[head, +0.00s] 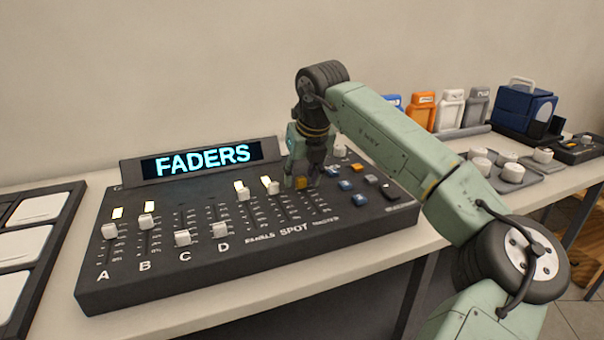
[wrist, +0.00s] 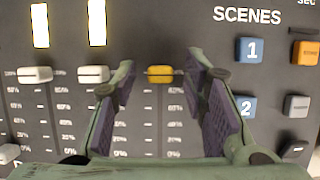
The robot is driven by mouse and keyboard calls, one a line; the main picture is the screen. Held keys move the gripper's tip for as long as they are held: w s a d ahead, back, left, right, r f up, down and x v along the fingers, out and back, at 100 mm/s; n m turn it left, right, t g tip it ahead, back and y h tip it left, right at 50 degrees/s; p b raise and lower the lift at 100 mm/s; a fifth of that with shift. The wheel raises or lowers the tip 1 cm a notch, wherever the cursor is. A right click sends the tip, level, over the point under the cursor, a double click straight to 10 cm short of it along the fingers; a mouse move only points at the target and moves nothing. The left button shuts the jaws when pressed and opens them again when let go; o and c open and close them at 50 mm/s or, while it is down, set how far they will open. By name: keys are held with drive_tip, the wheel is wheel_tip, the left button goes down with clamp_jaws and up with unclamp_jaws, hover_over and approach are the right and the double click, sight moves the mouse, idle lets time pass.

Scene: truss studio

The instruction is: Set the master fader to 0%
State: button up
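The fader console (head: 150,270) stands on the table with its lit screen reading FADERS. The master fader's yellow cap (wrist: 160,74) sits near the top of its slot, by the 100% mark, in the wrist view. The yellow cap also shows in the head view (head: 301,183), beside my fingers. My gripper (head: 306,178) points down over this part of the console. In the wrist view my gripper (wrist: 163,78) is open, with one purple-padded finger on each side of the yellow cap. Gaps show between the cap and both pads.
Two white fader caps (wrist: 93,74) stand left of my gripper in the wrist view, under lit bars. Blue scene buttons (wrist: 250,50) lie to the right. Several more white faders (head: 146,221) are at the console's left.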

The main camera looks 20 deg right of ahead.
drive_tip(key=shift+c, duration=0.4)
clamp_jaws()
idle(0.4)
